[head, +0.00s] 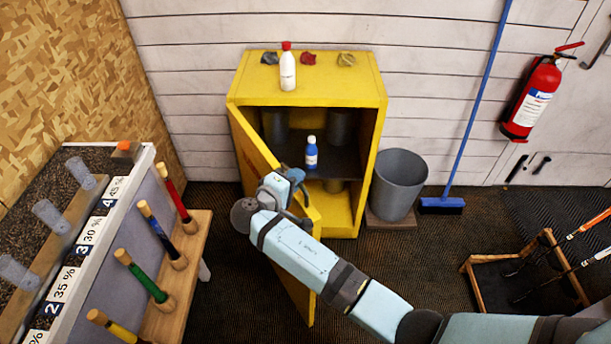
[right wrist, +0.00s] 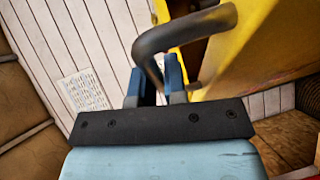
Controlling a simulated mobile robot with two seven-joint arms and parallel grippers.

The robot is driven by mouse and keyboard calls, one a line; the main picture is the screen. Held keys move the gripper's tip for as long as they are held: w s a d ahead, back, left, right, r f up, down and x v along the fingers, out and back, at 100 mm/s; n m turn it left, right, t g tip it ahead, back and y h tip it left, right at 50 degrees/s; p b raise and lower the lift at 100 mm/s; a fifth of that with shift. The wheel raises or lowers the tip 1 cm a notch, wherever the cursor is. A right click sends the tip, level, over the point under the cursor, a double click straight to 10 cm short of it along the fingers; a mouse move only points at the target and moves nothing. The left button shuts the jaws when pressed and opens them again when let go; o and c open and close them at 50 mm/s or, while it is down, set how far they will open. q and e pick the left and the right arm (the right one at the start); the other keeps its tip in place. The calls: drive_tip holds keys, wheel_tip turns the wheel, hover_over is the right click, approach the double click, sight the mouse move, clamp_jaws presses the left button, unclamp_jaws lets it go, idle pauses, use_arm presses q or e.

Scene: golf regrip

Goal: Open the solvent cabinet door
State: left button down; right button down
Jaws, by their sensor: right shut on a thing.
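The yellow solvent cabinet (head: 368,92) stands against the back wall. Its door (head: 250,150) is swung out to the front left, and the inside shows. My right gripper (head: 292,184) is at the door's free edge side, shut on the handle. In the right wrist view the blue fingers (right wrist: 160,85) close on the dark grey bent handle (right wrist: 182,36), beside the yellow door (right wrist: 250,55). In the head view the handle is mostly hidden by my gripper. A blue bottle (head: 311,155) with a white cap stands on the inner shelf. My left gripper is not in view.
A grey bin (head: 398,182) stands right of the cabinet. A wooden rack (head: 190,250) with several grips is at the left. Floor right of the door is partly clear.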

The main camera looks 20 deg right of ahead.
drive_tip(key=shift+m+g+h, duration=0.5)
drive_tip(key=shift+g, duration=0.1)
drive_tip(key=shift+s+a+b, duration=0.15)
drive_tip(key=shift+s+a, duration=0.05)
drive_tip(key=shift+a, duration=0.5)
drive_tip(key=shift+s+a+b, duration=0.15)
drive_tip(key=shift+s+a, duration=0.05)
drive_tip(key=shift+a, duration=0.5)
drive_tip(key=shift+s+a+b, duration=0.15)
drive_tip(key=shift+s+a, duration=0.05)
drive_tip(key=shift+a, duration=0.5)
drive_tip(key=c, duration=1.2)
unclamp_jaws()
